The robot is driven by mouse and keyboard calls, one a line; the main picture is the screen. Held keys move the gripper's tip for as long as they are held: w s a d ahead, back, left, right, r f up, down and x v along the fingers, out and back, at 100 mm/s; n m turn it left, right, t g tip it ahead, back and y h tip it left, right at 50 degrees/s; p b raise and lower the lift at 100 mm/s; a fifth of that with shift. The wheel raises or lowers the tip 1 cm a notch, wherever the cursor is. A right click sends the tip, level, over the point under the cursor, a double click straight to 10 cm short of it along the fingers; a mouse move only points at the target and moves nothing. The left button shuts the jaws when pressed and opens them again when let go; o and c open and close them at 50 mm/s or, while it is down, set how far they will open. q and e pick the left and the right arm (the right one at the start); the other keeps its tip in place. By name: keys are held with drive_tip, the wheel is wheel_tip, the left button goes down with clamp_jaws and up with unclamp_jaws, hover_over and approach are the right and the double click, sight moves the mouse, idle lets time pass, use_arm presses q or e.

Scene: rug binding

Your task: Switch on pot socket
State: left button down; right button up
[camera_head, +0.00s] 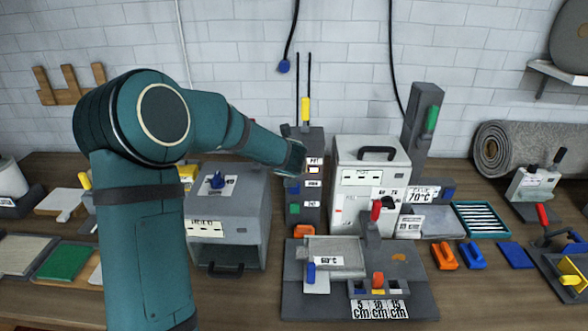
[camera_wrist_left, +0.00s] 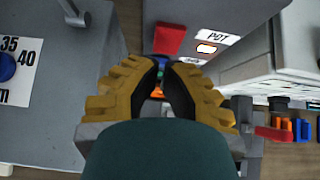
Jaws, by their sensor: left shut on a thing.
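The dark socket panel (camera_head: 313,140) stands upright at the back wall, with a POT label (camera_head: 314,161) and a lit yellowish indicator (camera_head: 313,170) below it. In the left wrist view, a red rocker switch (camera_wrist_left: 169,39) sits left of the POT label (camera_wrist_left: 217,37). My left gripper (camera_head: 297,158) is at the panel's upper left and hides that switch in the head view. In the wrist view its yellow-backed fingers (camera_wrist_left: 160,66) are drawn together, tips just below the red switch. What lies between them is unclear. A blue switch (camera_head: 292,187) and a green switch (camera_head: 293,208) are lower down. My right gripper is not in view.
A grey box (camera_head: 228,230) with a blue knob stands close left of the panel. A white heater box (camera_head: 371,170) stands close right. A clamp fixture (camera_head: 410,290) is in front. Black cables (camera_head: 292,40) hang on the wall.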

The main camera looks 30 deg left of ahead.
use_arm(q)
drive_tip(key=s+d+r+p, duration=0.2)
drive_tip(key=s+r, duration=0.3)
drive_tip(key=r, duration=0.3)
drive_tip(key=shift+d+r, duration=0.15)
drive_tip(key=shift+d, duration=0.4)
